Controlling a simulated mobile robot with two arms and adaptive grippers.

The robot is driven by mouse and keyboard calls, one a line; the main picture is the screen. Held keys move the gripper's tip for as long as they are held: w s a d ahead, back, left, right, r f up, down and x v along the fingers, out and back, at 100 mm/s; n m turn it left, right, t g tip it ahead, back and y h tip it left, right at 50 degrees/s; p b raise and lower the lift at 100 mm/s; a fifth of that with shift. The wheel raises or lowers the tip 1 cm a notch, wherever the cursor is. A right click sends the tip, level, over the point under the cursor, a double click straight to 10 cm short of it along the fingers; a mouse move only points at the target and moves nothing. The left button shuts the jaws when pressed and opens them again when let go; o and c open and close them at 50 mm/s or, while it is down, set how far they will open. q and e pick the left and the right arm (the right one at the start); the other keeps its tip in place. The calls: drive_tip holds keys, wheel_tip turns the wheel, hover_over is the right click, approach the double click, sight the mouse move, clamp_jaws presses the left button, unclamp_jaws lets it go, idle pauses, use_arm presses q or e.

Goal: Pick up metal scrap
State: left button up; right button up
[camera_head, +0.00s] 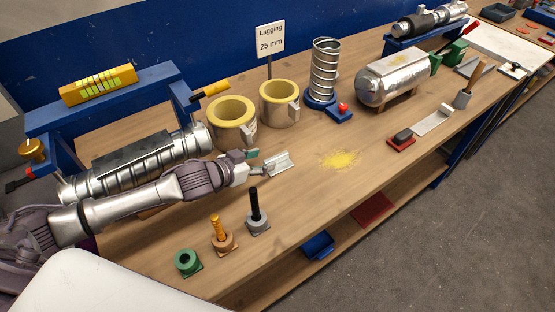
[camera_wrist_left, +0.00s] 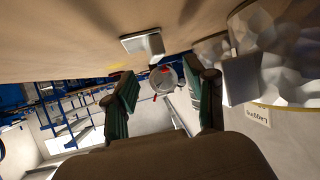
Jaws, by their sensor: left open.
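The metal scrap (camera_head: 279,163) looks like a small bent silver angle piece lying on the wooden workbench (camera_head: 330,200). My left gripper (camera_head: 256,164) is just left of it, low over the bench, with its fingers pointing toward it. The left wrist view, which shows the bench at the top, has the scrap (camera_wrist_left: 142,45) ahead of the fingertips, apart from them. In that view my left gripper (camera_wrist_left: 162,90) is open with green-padded fingers spread and nothing between them. My right gripper is in neither view.
Two yellow-lined silver lagging shells (camera_head: 233,112) (camera_head: 281,104) stand close behind the gripper. A spiral duct (camera_head: 325,72) stands farther back. Yellow powder (camera_head: 340,160) lies right of the scrap. Small posts (camera_head: 258,214) stand near the front edge.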

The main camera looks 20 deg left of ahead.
sight(274, 157)
use_arm(q)
drive_tip(key=p+x, duration=0.1)
drive_tip(key=x, duration=0.4)
drive_tip(key=shift+s+d, duration=0.15)
drive_tip(key=shift+s, duration=0.1)
drive_tip(key=shift+c, duration=1)
clamp_jaws()
